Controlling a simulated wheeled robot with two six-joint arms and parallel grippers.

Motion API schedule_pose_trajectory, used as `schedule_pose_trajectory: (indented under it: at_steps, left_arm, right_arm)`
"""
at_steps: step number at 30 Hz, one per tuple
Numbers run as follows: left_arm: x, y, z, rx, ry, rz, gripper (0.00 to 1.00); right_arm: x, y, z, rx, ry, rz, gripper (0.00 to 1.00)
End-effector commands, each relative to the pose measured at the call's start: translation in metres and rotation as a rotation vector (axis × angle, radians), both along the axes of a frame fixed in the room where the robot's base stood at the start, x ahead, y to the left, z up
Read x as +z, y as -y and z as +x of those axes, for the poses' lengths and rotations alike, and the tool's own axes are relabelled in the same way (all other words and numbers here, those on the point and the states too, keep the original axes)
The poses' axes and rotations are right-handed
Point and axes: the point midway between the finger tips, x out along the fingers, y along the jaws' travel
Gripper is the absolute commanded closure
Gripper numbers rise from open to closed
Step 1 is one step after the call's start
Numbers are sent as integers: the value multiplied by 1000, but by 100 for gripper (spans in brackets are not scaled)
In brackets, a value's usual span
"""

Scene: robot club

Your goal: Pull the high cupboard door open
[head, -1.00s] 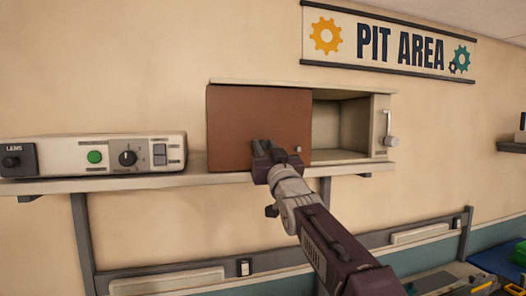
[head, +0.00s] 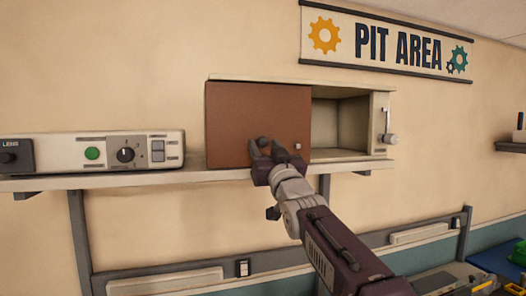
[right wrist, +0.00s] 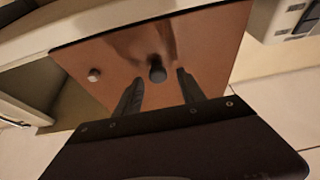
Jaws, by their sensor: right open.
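The high cupboard (head: 342,88) is a cream box on the wall shelf. Its flat brown door (head: 232,120) covers the left part of the front, and the right part shows an empty interior. A dark round knob (head: 262,141) and a small pale knob (head: 298,147) sit low on the door. My right gripper (head: 266,146) is open in front of the dark knob. In the right wrist view the dark knob (right wrist: 157,69) shows just beyond and between the fingertips; contact is not visible. My left gripper is not in view.
A control box (head: 92,153) with a green button and dial stands on the shelf (head: 100,182) left of the cupboard. A lever (head: 388,130) is on the cupboard's right side panel. A wall rail (head: 200,268) runs below. The wall above is bare beside the PIT AREA sign.

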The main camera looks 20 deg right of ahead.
Motion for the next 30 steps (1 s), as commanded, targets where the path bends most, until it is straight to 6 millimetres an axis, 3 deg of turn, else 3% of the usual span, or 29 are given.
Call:
schedule_pose_trajectory:
  at_steps: [1, 3, 9, 19, 21, 23, 25, 29, 30]
  left_arm:
    - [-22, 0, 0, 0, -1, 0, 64]
    - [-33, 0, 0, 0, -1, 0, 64]
    - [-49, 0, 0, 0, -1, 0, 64]
    - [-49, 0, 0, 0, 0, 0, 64]
    - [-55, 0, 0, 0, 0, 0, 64]
    - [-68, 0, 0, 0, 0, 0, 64]
    - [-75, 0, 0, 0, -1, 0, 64]
    - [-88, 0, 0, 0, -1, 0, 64]
    - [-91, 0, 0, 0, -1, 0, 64]
  right_arm:
    - [-15, 0, -13, 0, 3, -1, 53]
    - [-21, 1, -28, -1, 3, 0, 53]
    - [-29, 1, -57, 0, 1, -1, 53]
    - [-28, 1, -63, 0, -1, -1, 53]
    - [-35, 1, -62, 1, -3, 0, 53]
    - [-57, -1, -55, 4, -23, 0, 53]
    - [-97, -2, -41, 8, -94, 2, 53]
    - [-214, -2, -16, 6, -326, 21, 53]
    - [-251, -2, -13, 3, -406, 26, 53]
